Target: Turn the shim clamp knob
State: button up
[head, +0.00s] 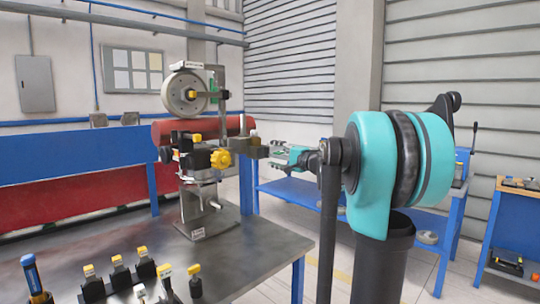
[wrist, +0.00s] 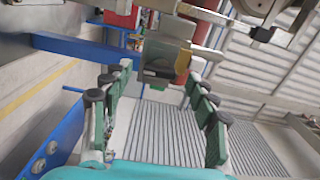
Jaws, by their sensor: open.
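A coaster-train wheel assembly (head: 190,95) stands on a fixture at the back of the dark table, with a grey wheel at its top and a red tube behind. A yellow star-shaped knob (head: 221,159) sticks out from the fixture's right side. Smaller yellow knobs sit near it, and I cannot tell for certain which is the shim clamp knob. My gripper (head: 280,151) is right of the fixture, pointing left, close to a grey block (head: 255,149). In the wrist view my gripper (wrist: 157,78) is open and empty, with a grey-green block (wrist: 168,58) ahead between its fingers.
Several yellow-topped clamps (head: 118,270) and a blue-handled tool (head: 31,278) are at the table's front left. The dark tabletop (head: 255,255) is bare on the right. Blue workbenches (head: 290,190) stand behind my arm, and a blue-and-red barrier (head: 70,175) is behind left.

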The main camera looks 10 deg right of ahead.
jog(key=v, duration=0.9)
jog(key=shift+s+d, duration=0.2)
jog(key=shift+s, duration=0.1)
